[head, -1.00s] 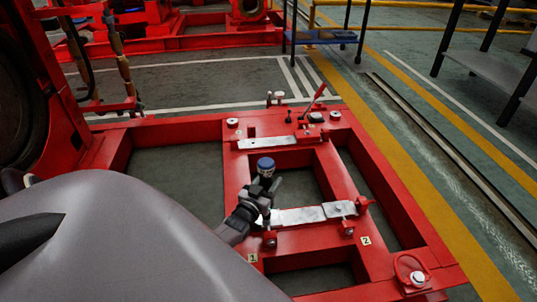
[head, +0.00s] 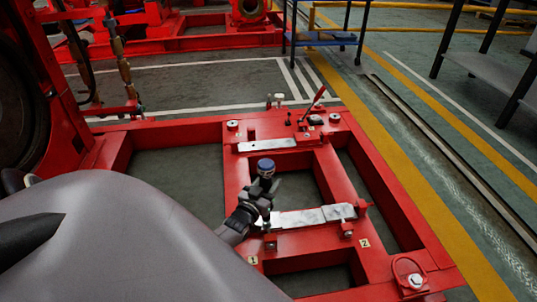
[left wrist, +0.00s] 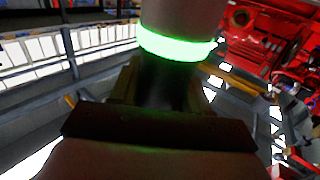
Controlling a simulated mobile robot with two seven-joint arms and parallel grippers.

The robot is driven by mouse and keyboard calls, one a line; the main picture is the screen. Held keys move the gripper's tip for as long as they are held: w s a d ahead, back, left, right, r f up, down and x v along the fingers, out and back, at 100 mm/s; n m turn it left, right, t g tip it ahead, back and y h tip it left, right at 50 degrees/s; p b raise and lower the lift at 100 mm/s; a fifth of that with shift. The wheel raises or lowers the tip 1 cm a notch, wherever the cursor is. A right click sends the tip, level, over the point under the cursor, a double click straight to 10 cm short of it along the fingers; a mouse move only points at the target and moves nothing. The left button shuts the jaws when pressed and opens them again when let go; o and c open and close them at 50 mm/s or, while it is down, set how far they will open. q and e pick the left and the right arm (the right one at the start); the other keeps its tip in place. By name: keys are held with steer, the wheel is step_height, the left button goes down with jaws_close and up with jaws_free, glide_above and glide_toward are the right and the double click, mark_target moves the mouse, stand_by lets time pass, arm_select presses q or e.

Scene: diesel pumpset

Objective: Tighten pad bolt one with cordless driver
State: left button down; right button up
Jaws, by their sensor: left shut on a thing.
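My left gripper (head: 262,196) is shut on the cordless driver, whose blue-topped end (head: 266,167) points up in the head view. In the left wrist view the driver (left wrist: 175,15) is a dark cylinder with a glowing green ring, standing between the fingers (left wrist: 160,125). The driver is over the left end of the silver pad plate (head: 305,217), near the tag "1" (head: 253,260). A small bolt block (head: 270,241) sits just below it. The gripper hides the driver's lower end, so I cannot tell whether it touches a bolt. My right gripper is not in view.
The red base frame (head: 400,235) has open gaps and a second silver plate (head: 267,145) farther back. A tag "2" (head: 365,243) is to the right. A red lever (head: 313,103) stands up at the back.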

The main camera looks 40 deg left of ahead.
arm_select(q)
steer(key=shift+w+a+r+p, duration=0.1)
steer(key=shift+r+p, duration=1.3)
steer(key=shift+r, duration=0.6)
